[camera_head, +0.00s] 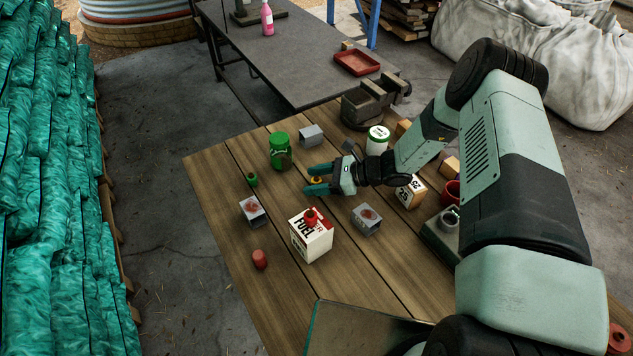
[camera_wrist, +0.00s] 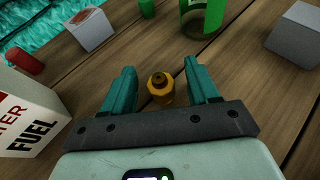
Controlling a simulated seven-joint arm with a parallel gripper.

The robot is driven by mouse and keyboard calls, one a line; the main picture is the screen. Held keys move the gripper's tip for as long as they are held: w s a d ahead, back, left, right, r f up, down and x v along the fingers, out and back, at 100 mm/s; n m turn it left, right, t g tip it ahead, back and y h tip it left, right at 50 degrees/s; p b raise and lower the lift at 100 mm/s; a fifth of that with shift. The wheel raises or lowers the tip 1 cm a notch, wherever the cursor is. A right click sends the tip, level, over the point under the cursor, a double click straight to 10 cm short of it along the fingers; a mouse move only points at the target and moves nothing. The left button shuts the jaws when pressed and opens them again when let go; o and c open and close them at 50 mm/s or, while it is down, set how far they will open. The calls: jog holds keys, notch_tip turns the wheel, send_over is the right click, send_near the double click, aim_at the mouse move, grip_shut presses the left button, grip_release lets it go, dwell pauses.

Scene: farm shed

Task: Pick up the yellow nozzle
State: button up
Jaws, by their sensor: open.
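The yellow nozzle (camera_wrist: 160,86) stands on the wooden table between the two fingers of my gripper (camera_wrist: 161,84) in the wrist view. A gap shows on both sides of it, so the fingers are open around it and do not appear to touch it. In the head view the nozzle (camera_head: 317,180) is a small yellow spot between the teal fingertips of my gripper (camera_head: 318,181), partly hidden by them. Whether the fingertips touch the table cannot be told.
A white fuel can (camera_head: 312,238) stands in front of my gripper. A green jar (camera_head: 280,150) and small green bottle (camera_head: 252,180) stand to its left. Grey boxes (camera_head: 367,219) and a white jar (camera_head: 377,140) are near. A red cap (camera_head: 259,259) lies at the table's left front.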

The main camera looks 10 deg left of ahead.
jog(key=c, duration=1)
jog(key=shift+r, duration=0.1)
jog(key=shift+c, duration=0.2)
